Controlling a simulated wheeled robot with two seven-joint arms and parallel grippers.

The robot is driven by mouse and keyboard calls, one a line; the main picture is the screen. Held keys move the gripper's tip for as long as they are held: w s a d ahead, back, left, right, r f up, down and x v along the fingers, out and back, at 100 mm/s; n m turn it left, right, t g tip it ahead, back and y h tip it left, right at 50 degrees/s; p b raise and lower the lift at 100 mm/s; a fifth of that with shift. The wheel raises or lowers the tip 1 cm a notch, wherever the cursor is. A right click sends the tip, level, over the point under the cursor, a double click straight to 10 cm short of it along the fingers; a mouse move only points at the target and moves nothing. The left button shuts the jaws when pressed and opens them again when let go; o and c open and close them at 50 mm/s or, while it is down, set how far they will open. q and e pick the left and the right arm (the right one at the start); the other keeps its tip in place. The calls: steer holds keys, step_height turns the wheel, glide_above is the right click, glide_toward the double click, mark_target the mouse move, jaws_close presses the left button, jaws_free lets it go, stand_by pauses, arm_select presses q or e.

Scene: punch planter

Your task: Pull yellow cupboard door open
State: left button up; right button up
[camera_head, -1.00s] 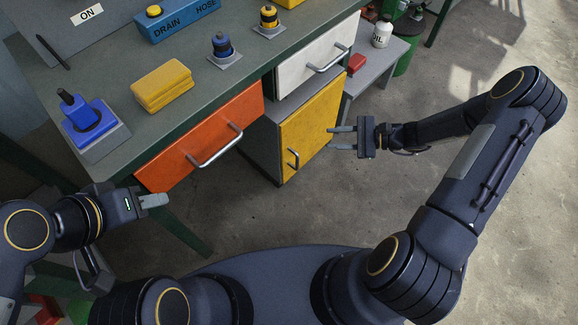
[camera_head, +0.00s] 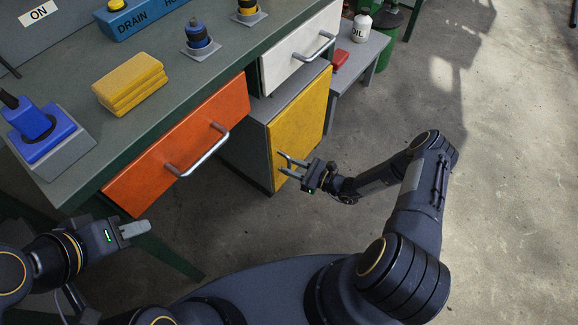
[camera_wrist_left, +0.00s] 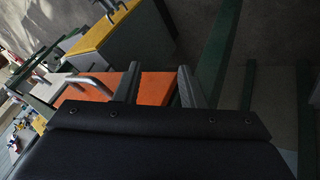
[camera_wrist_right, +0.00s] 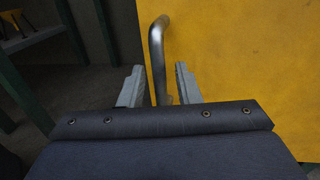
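The yellow cupboard door (camera_head: 300,115) is on the grey cabinet under the bench, and I see no gap at its edge. In the right wrist view the door (camera_wrist_right: 245,70) fills the right side, with its upright metal handle (camera_wrist_right: 157,50) running down between the fingers. My right gripper (camera_head: 286,166) is open at the door's lower left, over the handle; it also shows in the right wrist view (camera_wrist_right: 158,88). I cannot tell whether a finger touches the handle. My left gripper (camera_head: 140,230) is empty below the orange drawer; the left wrist view (camera_wrist_left: 158,85) shows its fingers apart.
A small side table (camera_head: 362,55) holds a white oil bottle (camera_head: 362,25) and a red object (camera_head: 341,59). The floor (camera_head: 500,190) at right is clear.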

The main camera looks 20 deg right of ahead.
steer(key=shift+w+a, duration=0.35)
steer(key=shift+a, duration=0.1)
steer(key=shift+c, duration=0.3)
jaws_close()
steer(key=shift+s+d, duration=0.1)
steer(key=shift+d, duration=0.05)
